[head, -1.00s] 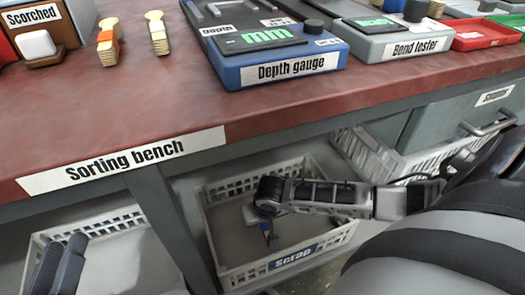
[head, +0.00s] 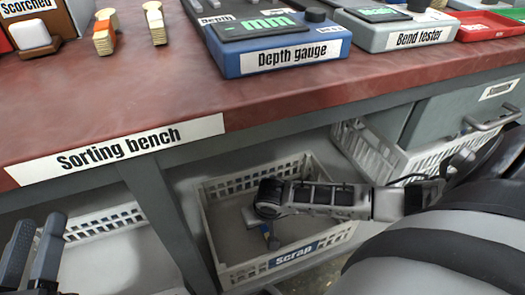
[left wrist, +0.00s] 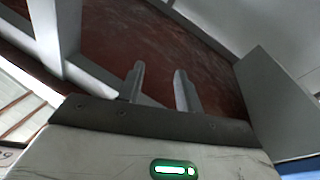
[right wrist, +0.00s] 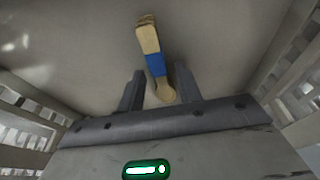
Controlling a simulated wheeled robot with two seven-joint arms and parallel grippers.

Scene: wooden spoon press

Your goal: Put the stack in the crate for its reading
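A stack of wooden spoons with a blue band (right wrist: 155,64) shows in the right wrist view over the pale floor of a crate. Its rounded end lies between the fingers of my right gripper (right wrist: 160,88), with gaps on both sides, so the gripper looks open. In the head view my right arm reaches into the white crate labelled Scrap (head: 228,276), and the stack's blue band (head: 273,241) shows low inside it. Whether the stack touches the floor is hard to tell. My left gripper (head: 36,250) is open and empty at the lower left; it also shows in the left wrist view (left wrist: 160,85).
The red sorting bench (head: 110,110) overhangs the crates, with a leg (head: 165,215) beside the Scrap crate. On it stand a depth gauge (head: 270,50), a bend tester (head: 400,30) and two banded stacks (head: 105,32). Other white crates stand left (head: 105,222) and right (head: 430,158).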

